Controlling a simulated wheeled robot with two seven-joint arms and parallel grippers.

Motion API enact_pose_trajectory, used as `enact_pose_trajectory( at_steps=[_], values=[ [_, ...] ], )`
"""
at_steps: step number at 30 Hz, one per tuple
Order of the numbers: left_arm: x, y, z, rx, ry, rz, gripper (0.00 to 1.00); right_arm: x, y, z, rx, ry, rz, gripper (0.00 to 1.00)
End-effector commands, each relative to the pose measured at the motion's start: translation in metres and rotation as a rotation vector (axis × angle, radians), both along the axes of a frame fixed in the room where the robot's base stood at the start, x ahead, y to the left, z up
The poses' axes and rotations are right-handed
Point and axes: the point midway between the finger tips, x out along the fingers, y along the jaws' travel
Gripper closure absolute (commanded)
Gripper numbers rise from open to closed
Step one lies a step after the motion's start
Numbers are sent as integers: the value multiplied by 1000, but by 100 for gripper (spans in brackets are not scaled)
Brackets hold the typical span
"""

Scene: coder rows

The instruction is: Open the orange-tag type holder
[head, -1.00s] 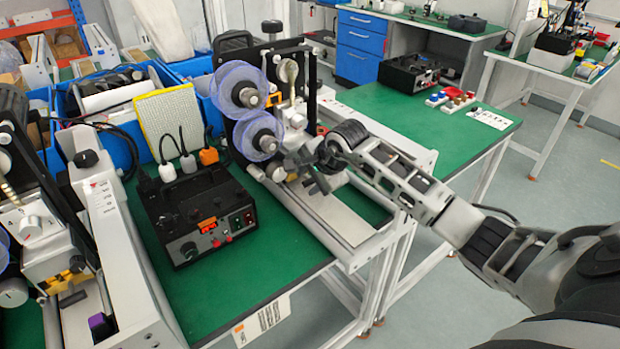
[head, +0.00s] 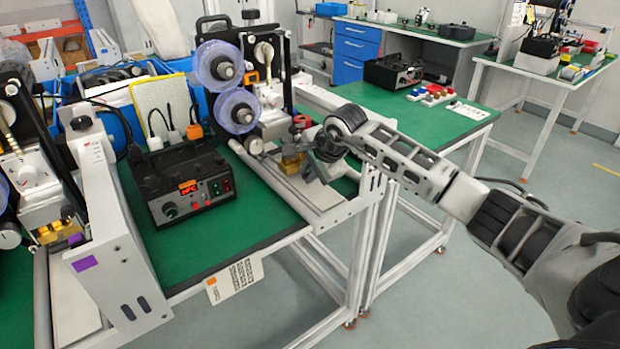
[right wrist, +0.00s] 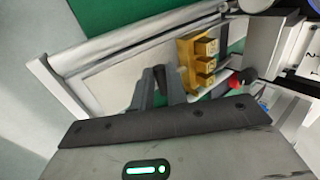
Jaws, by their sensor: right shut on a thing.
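The type holder (head: 291,162) is a brass-coloured block low at the front of the right-hand coder, the one with blue reels. The card with an orange tag (head: 233,281) hangs at this bench's front edge. My right gripper (head: 309,170) is at the type holder's right side and shut on it; the exact contact is hard to see. In the right wrist view the type holder (right wrist: 204,62) shows several raised blocks, right beside my dark fingers (right wrist: 163,80). The holder stands out in front of the coder's body. My left gripper is not in view.
A black control box (head: 188,188) with a red display stands left of the coder on the green bench. Another coder with a purple tag (head: 86,264) is at the far left. The coder's pale rail frame (head: 335,213) lies close below my right gripper.

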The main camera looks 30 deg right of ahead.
Motion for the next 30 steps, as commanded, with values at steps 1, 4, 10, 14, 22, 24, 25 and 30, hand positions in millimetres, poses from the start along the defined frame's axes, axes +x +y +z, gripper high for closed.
enact_pose_trajectory(
  at_steps=[1,4,10,14,22,24,25,30],
  values=[
    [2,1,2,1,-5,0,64,0,0,1,1,-2,1,100],
    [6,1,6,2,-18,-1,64,0,1,2,1,-2,1,100],
    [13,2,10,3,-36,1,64,0,1,2,1,-3,1,74],
    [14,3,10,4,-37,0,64,0,0,1,1,-3,1,63],
    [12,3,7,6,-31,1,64,-1,0,5,0,-4,1,63],
    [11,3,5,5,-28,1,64,-5,-1,11,-1,-6,2,63],
    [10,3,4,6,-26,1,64,-7,-1,14,-1,-6,1,63],
    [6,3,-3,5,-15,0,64,-27,-4,44,-4,-8,2,63]
  ],
)
